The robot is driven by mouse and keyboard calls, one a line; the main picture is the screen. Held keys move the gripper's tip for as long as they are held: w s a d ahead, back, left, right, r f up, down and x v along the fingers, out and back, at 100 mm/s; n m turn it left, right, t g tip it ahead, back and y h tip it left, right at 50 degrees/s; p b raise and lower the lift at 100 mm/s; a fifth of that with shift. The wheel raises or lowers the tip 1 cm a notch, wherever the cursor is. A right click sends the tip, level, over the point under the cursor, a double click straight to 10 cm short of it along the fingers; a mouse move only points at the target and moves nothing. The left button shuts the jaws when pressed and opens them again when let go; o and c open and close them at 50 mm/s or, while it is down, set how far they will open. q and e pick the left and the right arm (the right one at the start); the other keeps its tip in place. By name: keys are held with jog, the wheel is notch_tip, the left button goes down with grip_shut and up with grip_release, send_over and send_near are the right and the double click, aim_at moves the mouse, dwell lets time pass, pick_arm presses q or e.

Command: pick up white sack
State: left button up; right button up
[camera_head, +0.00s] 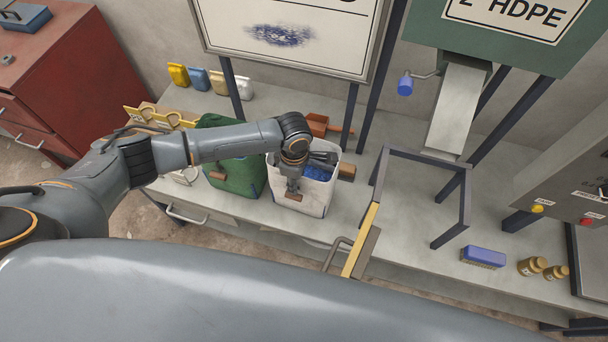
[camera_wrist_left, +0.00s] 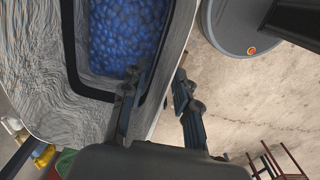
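The white sack (camera_head: 312,203) stands open on the bench, with blue granules (camera_head: 318,173) inside and a brown tab on its front. In the left wrist view the sack (camera_wrist_left: 45,90) fills the left side, with a dark band around its opening and the blue granules (camera_wrist_left: 125,35) in it. My left gripper (camera_head: 308,172) is down at the sack's front rim. In the left wrist view its fingers (camera_wrist_left: 158,78) are apart, one over the rim side and one outside the wall. Whether they touch the sack is unclear. My right gripper is not in view.
A green sack (camera_head: 236,175) stands close on the left of the white one. An orange scoop (camera_head: 318,124) lies behind.

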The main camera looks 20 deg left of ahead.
pick_arm(q)
grip_shut()
jog(key=shift+w, duration=0.1)
dwell(0.3)
